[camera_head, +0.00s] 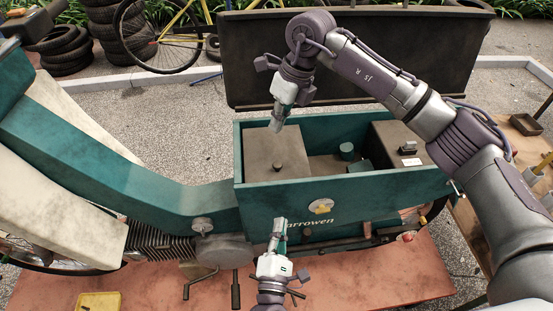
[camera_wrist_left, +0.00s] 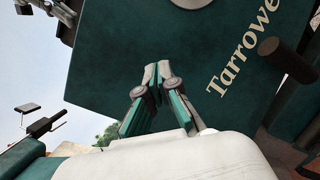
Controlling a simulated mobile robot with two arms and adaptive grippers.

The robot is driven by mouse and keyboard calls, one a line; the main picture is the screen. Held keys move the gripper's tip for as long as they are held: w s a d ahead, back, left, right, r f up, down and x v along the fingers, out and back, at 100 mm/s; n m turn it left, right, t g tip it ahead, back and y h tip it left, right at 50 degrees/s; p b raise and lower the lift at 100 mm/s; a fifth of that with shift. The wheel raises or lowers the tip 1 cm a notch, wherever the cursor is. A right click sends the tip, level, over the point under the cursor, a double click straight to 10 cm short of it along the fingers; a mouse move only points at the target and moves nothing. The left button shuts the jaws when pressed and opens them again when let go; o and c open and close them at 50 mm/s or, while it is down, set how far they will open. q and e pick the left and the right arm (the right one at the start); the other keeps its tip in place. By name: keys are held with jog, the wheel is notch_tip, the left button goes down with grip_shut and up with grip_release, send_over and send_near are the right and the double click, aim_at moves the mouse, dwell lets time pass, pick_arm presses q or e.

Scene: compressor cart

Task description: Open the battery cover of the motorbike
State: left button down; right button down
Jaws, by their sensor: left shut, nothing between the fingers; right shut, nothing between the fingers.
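The motorbike's green box (camera_head: 340,185) is open at the top, with a dark panel (camera_head: 400,60) standing raised behind it. Inside at the left is a brown flat-topped cover (camera_head: 258,150) with a small dark knob (camera_head: 277,167); I cannot tell for certain that it is the battery cover. My right gripper (camera_head: 277,127) is shut and empty, above the cover's back part and apart from the knob. My left gripper (camera_head: 279,224) is shut and empty in front of the box's lettered front wall. In the left wrist view its closed fingertips (camera_wrist_left: 157,72) point at that wall (camera_wrist_left: 110,60).
Inside the box at the right are a green cylinder (camera_head: 347,151) and a dark block with a black fitting (camera_head: 408,148). A round badge (camera_head: 321,206) is on the front wall. A yellow tray (camera_head: 98,302) lies at lower left. Tyres and a bicycle stand behind.

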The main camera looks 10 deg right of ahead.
pick_arm(q)
notch_tip(320, 180, up, 12)
jog(key=s+n+t+y, duration=0.15)
jog(key=n+y, duration=0.25)
jog(key=n, duration=0.8)
notch_tip(320, 180, up, 3)
send_over(276, 177)
jog(key=shift+r+n+t+y, duration=0.2)
jog(key=shift+n+t+y, duration=0.2)
jog(key=shift+t, duration=0.05)
pick_arm(e)
jog(key=c, duration=1)
grip_release()
